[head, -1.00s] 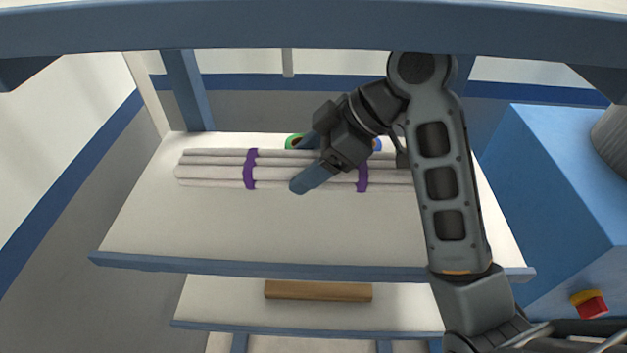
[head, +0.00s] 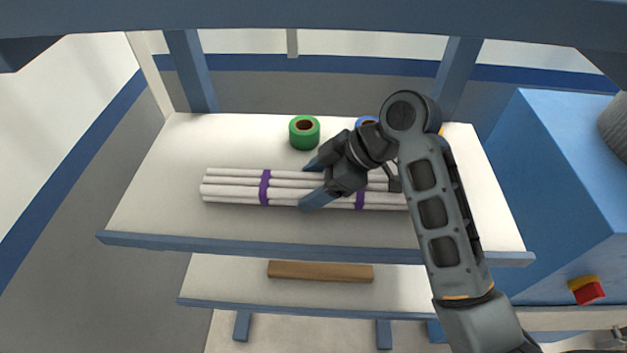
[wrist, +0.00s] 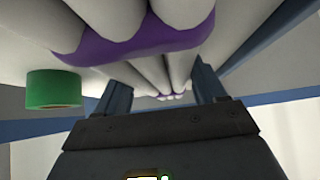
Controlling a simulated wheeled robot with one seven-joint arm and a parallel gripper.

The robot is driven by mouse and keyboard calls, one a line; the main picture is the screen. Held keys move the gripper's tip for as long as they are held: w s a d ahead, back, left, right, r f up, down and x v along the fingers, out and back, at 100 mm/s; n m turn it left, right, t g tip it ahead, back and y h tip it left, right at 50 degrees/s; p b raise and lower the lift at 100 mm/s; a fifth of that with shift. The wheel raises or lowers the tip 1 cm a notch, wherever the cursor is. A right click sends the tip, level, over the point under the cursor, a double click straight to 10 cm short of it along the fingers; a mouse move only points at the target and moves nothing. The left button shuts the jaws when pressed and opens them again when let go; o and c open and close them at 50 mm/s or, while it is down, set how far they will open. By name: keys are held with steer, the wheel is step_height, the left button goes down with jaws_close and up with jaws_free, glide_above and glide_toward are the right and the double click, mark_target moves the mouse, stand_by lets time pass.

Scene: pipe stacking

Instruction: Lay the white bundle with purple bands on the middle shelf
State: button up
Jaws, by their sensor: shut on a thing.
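The white bundle with purple bands (head: 235,188) lies lengthwise across the shelf in the head view. My gripper (head: 314,184) is shut around its middle, between the two purple bands, one finger on the far side and one on the near side. The wrist view shows the white pipes and a purple band (wrist: 140,45) close up between and beyond the fingers (wrist: 160,90). The bundle is over the middle shelf (head: 150,205); whether it touches the surface I cannot tell. Its right end is partly hidden by my arm.
A green tape roll (head: 304,132) stands behind the bundle, with a blue roll (head: 366,121) partly hidden by my arm. A lower shelf (head: 225,280) holds a wooden block (head: 320,271). A top beam (head: 300,18) crosses above. A blue box (head: 550,190) stands right.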

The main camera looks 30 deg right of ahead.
steer(key=o, duration=1.3)
steer(key=shift+r, duration=0.1)
steer(key=v, duration=1)
steer(key=shift+s+d+r+p, duration=0.1)
steer(key=shift+r+p, duration=0.15)
steer(key=shift+p, duration=0.1)
steer(key=shift+s+d+r+p, duration=0.3)
steer(key=shift+d+r+p, duration=0.15)
steer(key=shift+p, duration=0.45)
